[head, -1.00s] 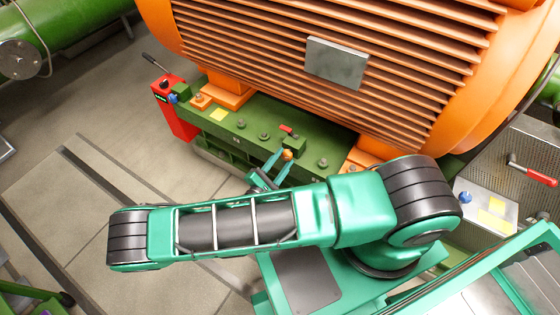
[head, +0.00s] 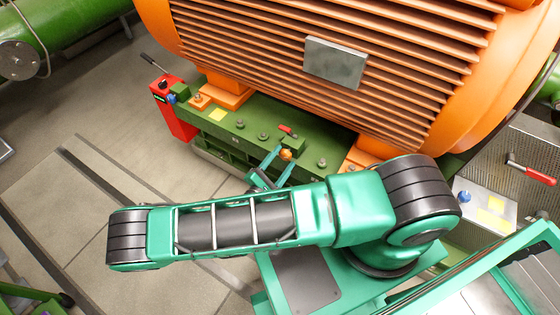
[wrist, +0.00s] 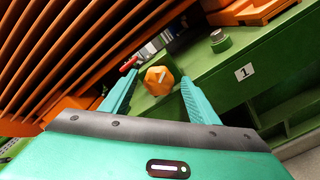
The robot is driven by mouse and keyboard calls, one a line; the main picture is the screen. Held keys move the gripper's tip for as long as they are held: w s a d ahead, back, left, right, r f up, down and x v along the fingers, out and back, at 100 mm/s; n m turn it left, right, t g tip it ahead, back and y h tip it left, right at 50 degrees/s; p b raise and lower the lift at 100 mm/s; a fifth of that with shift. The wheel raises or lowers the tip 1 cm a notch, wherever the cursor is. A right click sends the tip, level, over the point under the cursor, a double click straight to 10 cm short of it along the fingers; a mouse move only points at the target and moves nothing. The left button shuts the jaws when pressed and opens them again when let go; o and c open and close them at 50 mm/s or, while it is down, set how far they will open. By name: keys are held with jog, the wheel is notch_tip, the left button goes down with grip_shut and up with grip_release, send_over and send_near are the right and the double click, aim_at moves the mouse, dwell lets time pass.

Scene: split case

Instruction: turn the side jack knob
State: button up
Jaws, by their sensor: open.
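The side jack knob is a small faceted orange knob (wrist: 159,80) with a white mark on its face. In the head view the knob (head: 286,154) sits at the green block on the front of the green base rail, below the orange motor. My gripper (wrist: 157,84) is open, with one teal finger on each side of the knob. A gap shows between the knob and each finger in the wrist view. In the head view my gripper (head: 283,158) reaches up to the knob from the front; its palm is partly hidden by my arm.
The ribbed orange motor (head: 330,60) overhangs the green rail (head: 245,118). Bolts stand along the rail, and a small red-handled part (head: 286,130) lies just behind the knob. A red box with a lever (head: 180,118) stands at the rail's left end. The floor at left is open.

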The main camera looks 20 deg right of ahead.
jog(key=v, duration=1)
jog(key=shift+s+a, duration=0.15)
jog(key=shift+a, duration=0.15)
jog(key=w+d+n, duration=0.2)
jog(key=d+n, duration=0.1)
jog(key=n, duration=0.1)
jog(key=w+d+n, duration=0.2)
jog(key=d+n, duration=0.1)
jog(key=n, duration=0.1)
jog(key=w+d+n, duration=0.3)
jog(key=n, duration=0.1)
dwell(0.5)
jog(key=shift+c, duration=0.6)
jog(key=c, duration=0.9)
